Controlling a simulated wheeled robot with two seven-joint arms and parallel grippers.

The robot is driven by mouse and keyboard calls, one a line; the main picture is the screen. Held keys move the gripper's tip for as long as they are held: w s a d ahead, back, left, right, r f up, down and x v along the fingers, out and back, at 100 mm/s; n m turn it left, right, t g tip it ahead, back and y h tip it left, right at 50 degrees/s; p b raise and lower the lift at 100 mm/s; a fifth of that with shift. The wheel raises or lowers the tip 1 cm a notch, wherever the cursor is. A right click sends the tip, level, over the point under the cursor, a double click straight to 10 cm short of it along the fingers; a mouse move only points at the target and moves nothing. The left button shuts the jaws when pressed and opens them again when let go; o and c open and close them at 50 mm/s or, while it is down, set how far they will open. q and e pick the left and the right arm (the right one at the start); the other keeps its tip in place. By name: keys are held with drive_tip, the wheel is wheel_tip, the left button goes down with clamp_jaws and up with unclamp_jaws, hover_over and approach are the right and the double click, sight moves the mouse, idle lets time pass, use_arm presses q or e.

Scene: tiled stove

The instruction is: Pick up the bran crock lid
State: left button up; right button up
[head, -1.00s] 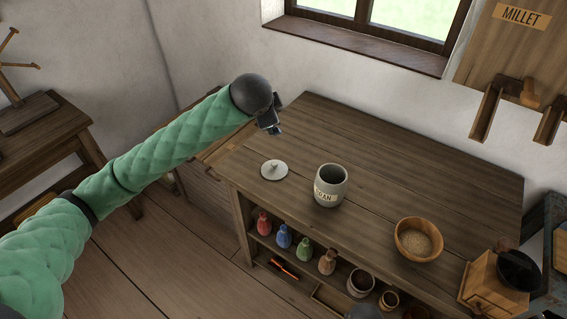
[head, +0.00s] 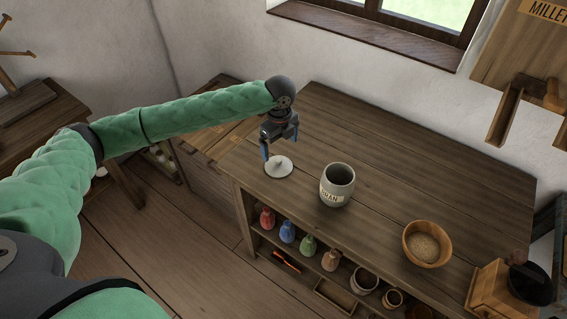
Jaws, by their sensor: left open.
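The bran crock lid (head: 281,168) is a small pale grey disc with a knob, lying flat on the wooden table (head: 400,165) near its left end. The grey bran crock (head: 338,186) stands upright and uncovered just to the right of the lid, its label facing me. My left gripper (head: 277,148) is open and points down over the lid, its fingers close around or just above the knob. I cannot tell if a finger touches the lid. My right gripper is not in view.
A wooden bowl of grain (head: 426,244) stands to the right on the table, with a wooden mill (head: 497,290) at the near right corner. Several small coloured bottles (head: 287,232) stand on the shelf below. The table's back middle is clear.

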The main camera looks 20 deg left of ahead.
sight(278, 160)
use_arm(q)
drive_tip(key=shift+s+d+r+m, duration=0.1)
drive_tip(key=shift+s+m, duration=0.05)
drive_tip(key=shift+m, duration=0.4)
drive_tip(key=shift+s+r+m, duration=0.1)
drive_tip(key=shift+m, duration=0.45)
wheel_tip(278, 160, down, 2)
drive_tip(key=shift+w+f+p, duration=0.1)
drive_tip(key=shift+f+p, duration=0.1)
drive_tip(key=shift+p, duration=0.2)
drive_tip(key=f, duration=0.1)
drive_tip(key=f+p, duration=0.2)
drive_tip(key=f, duration=0.1)
drive_tip(key=shift+a, duration=0.3)
drive_tip(key=shift+f+p, duration=0.35)
drive_tip(key=shift+f, duration=0.45)
drive_tip(key=c, duration=1.2)
drive_tip(key=shift+s, duration=0.2)
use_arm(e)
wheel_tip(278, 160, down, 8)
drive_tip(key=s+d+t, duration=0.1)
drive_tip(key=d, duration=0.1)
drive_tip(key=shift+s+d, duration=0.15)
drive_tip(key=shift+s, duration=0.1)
